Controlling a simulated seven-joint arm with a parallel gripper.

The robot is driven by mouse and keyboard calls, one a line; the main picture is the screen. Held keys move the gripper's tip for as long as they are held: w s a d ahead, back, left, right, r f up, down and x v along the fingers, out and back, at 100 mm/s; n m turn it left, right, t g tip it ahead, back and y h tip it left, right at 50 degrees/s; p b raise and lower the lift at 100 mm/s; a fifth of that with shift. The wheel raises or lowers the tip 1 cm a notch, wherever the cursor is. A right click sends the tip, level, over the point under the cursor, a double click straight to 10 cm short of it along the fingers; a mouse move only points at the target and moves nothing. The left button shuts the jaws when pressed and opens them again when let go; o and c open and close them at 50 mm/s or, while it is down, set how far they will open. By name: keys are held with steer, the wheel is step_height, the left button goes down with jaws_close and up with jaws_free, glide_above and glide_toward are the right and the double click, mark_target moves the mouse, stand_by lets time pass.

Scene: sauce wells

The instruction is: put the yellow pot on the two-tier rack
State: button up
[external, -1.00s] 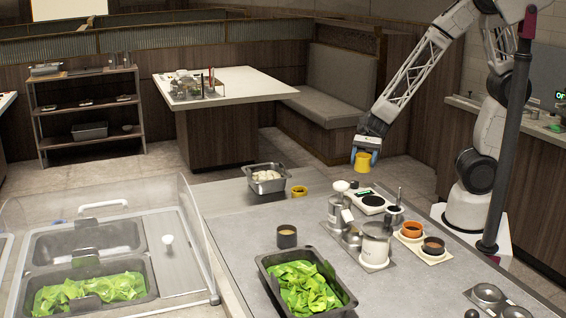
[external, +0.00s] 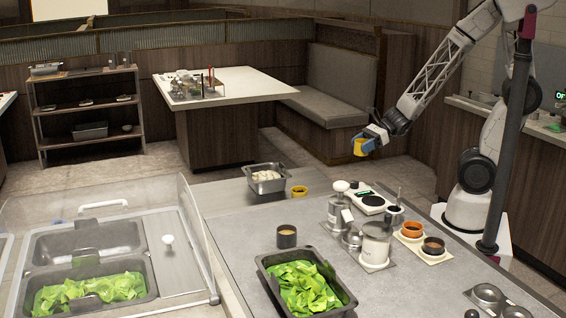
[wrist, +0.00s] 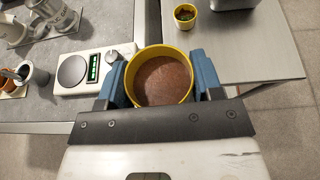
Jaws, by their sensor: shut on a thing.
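The yellow pot (external: 359,147) is in my gripper (external: 371,140), in the air beyond the far end of the grey counter. In the wrist view the pot (wrist: 160,80) holds brown sauce and sits between the two blue fingers of my gripper (wrist: 158,84). Its tilt is hard to tell in the external view. A second yellow pot (external: 299,191) stands at the counter's far part, beside a steel pan; the wrist view shows this pot (wrist: 186,16) with green and red contents. I cannot clearly pick out a two-tier rack; a dark open shelf unit (external: 142,112) stands at the back left.
The counter (external: 225,225) holds a scale (external: 372,200), steel canisters (external: 376,242), an orange pot (external: 412,229), a dark cup (external: 287,237) and a lettuce tray (external: 262,262). A white-topped table (external: 250,82) with small items stands behind. The air around the pot is clear.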

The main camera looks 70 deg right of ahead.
steer(key=shift+d+f+h, duration=0.1)
steer(key=shift+d+h, duration=0.2)
steer(key=shift+d, duration=0.15)
step_height(320, 180, down, 11)
steer(key=shift+r, duration=0.2)
steer(key=shift+a, duration=0.15)
glide_above(318, 189)
steer(key=shift+a+f, duration=0.2)
steer(key=shift+f, duration=0.55)
stand_by(0.4)
steer(key=shift+f, duration=1.75)
steer(key=shift+f, duration=0.1)
